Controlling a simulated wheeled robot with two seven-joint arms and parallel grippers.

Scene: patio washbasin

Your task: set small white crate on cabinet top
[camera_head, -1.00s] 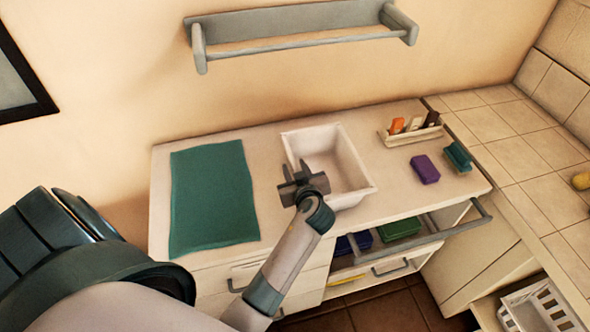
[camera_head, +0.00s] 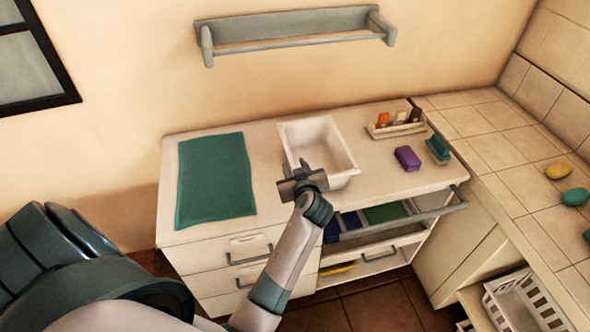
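A white crate with slotted walls (camera_head: 497,307) sits low at the bottom right, below the tiled counter, partly cut off by the frame. The cabinet top (camera_head: 270,180) is a pale surface along the wall. My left gripper (camera_head: 296,170) shows in front of the near left rim of a white basin (camera_head: 352,160) on the cabinet top. Its two fingers look apart with nothing between them. I cannot tell whether it touches the rim. The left gripper is well away from the crate. My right gripper is not in view.
A green cloth (camera_head: 215,178) covers the left of the top. A caddy (camera_head: 396,131) with small items, a purple block (camera_head: 407,158) and a green sponge holder (camera_head: 439,149) stand at the right. An open drawer's front (camera_head: 425,219) juts out. A wall rack (camera_head: 295,27) hangs above.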

